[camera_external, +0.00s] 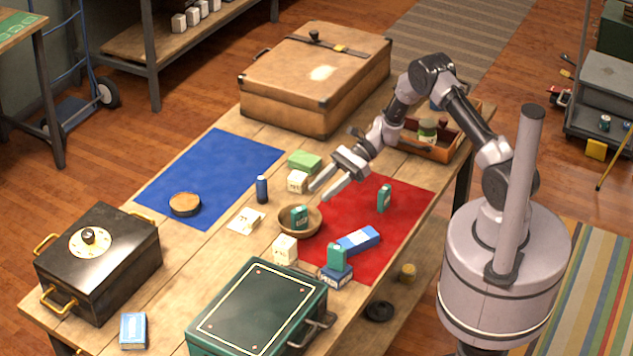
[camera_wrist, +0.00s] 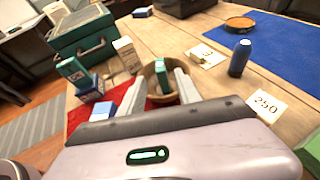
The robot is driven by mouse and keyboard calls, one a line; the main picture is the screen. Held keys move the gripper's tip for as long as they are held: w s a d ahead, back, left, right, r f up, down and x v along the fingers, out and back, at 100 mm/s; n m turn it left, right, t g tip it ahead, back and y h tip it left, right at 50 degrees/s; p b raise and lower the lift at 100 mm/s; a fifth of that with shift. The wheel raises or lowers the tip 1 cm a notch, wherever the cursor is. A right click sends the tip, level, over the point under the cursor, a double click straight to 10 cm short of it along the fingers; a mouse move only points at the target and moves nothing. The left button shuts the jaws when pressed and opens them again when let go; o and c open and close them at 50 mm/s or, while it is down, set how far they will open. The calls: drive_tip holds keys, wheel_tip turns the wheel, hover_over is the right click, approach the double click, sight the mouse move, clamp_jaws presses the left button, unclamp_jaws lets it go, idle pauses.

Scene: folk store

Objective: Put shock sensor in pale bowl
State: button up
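The pale bowl (camera_external: 313,229) is a small tan wooden bowl at the left edge of the red mat. A small teal box (camera_external: 299,217) stands inside it. Similar teal boxes stand on the red mat (camera_external: 384,198) and on a blue box (camera_external: 337,257). I cannot read which item is the shock sensor. My gripper (camera_external: 319,194) is open and empty, above the table just beyond the bowl. In the wrist view the bowl (camera_wrist: 150,72) and its teal box (camera_wrist: 162,74) show beyond and between the spread fingers (camera_wrist: 160,92).
A green case (camera_external: 260,308), black safe (camera_external: 98,260) and brown suitcase (camera_external: 310,80) take up table space. The blue mat (camera_external: 220,165) is mostly clear.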

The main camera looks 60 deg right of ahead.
drive_tip(key=s+a+r+n+g+h, duration=0.25)
drive_tip(key=s+r+n, duration=0.3)
drive_tip(key=r, duration=0.35)
drive_tip(key=s+a+r+n+g+h, duration=0.1)
drive_tip(key=s+a+r+n+h, duration=0.2)
drive_tip(key=s+r, duration=0.45)
drive_tip(key=s+r+n+t+h, duration=0.2)
drive_tip(key=s+r+n, duration=0.2)
drive_tip(key=s, duration=0.4)
drive_tip(key=s+r+n+t+h, duration=0.2)
drive_tip(key=s+r+n, duration=0.3)
drive_tip(key=s, duration=0.3)
drive_tip(key=shift+d+r+n+h, duration=0.15)
drive_tip(key=shift+d+n+h, duration=0.25)
drive_tip(key=shift+h, duration=0.15)
